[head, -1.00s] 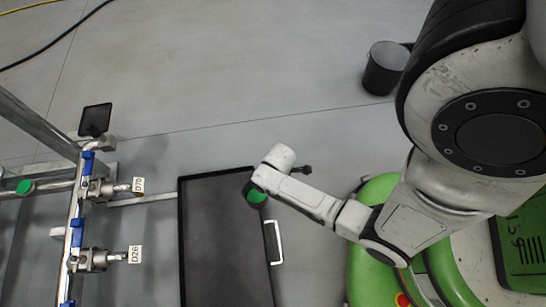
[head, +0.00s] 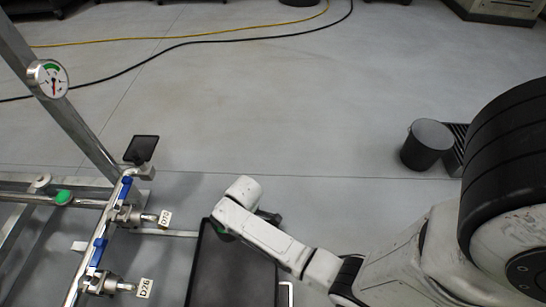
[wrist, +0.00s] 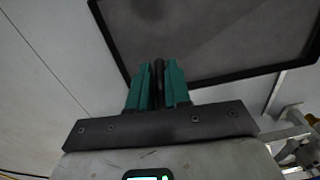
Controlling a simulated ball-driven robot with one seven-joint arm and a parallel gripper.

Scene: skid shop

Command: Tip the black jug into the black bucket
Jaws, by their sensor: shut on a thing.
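The black bucket (head: 428,145) stands upright on the floor at the right in the head view. My gripper (head: 222,234) is low in the head view, above the far end of a black tray and well left of the bucket. Its fingers are mostly hidden there by my wrist. In the wrist view its two teal fingers (wrist: 158,85) are shut on a narrow black piece (wrist: 159,84). I cannot tell whether that piece belongs to the black jug. No jug body is recognisable in either view.
The black-rimmed tray (head: 208,260) lies below my gripper. At left is a metal pipe frame with blue-handled valves (head: 99,251) and a gauge (head: 48,79). A dark grille (head: 457,148) is beside the bucket. Hoses (head: 180,45) cross the far floor. The middle floor is clear.

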